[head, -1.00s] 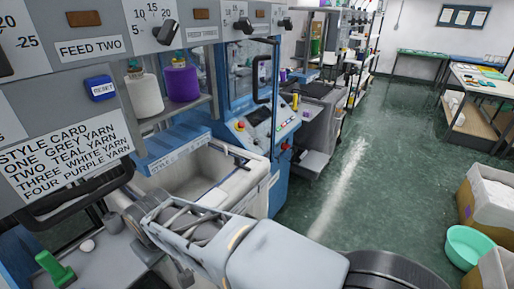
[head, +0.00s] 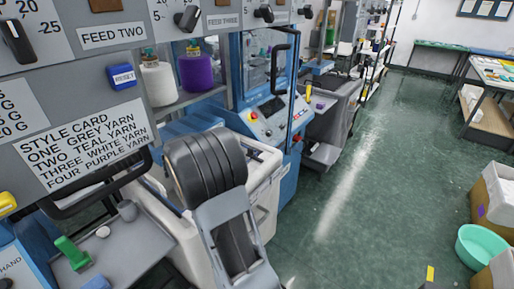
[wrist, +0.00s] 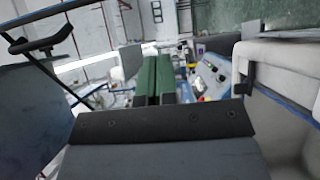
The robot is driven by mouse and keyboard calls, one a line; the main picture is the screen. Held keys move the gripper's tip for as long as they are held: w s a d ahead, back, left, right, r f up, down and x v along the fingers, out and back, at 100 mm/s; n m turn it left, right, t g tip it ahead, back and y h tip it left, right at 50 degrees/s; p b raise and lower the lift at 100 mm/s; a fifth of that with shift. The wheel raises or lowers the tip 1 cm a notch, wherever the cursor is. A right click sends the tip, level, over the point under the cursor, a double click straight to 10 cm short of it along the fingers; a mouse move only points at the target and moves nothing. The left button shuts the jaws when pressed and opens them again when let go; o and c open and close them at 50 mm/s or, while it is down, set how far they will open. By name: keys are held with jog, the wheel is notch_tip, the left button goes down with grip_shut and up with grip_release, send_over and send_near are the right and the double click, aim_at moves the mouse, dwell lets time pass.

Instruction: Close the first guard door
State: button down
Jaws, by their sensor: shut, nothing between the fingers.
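A curved black handle (head: 75,205) shows below the style card on the near machine, and it seems to belong to its guard door. A similar black handle shows at the upper left of the wrist view (wrist: 42,43), beside a blue-edged panel. I cannot tell how far that door stands open. My gripper (wrist: 157,77) is shut and empty, its green fingers together and apart from the handle. In the head view my arm hides part of the machine, and my gripper cannot be made out. A farther blue-framed clear door (head: 262,60) also has a black handle.
White (head: 158,83) and purple (head: 196,70) yarn cones stand on a shelf. A pale bin wall (wrist: 275,50) is close on the right. The green aisle floor (head: 370,190) is clear.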

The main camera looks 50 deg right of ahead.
aim_at(282, 141)
jog(key=p+x, duration=0.4)
jog(key=x, duration=0.8)
jog(key=shift+d+r, duration=0.1)
jog(key=shift+r, duration=0.1)
jog(key=shift+s+d+f, duration=0.1)
jog(key=shift+s+d, duration=0.25)
jog(key=shift+d, duration=0.15)
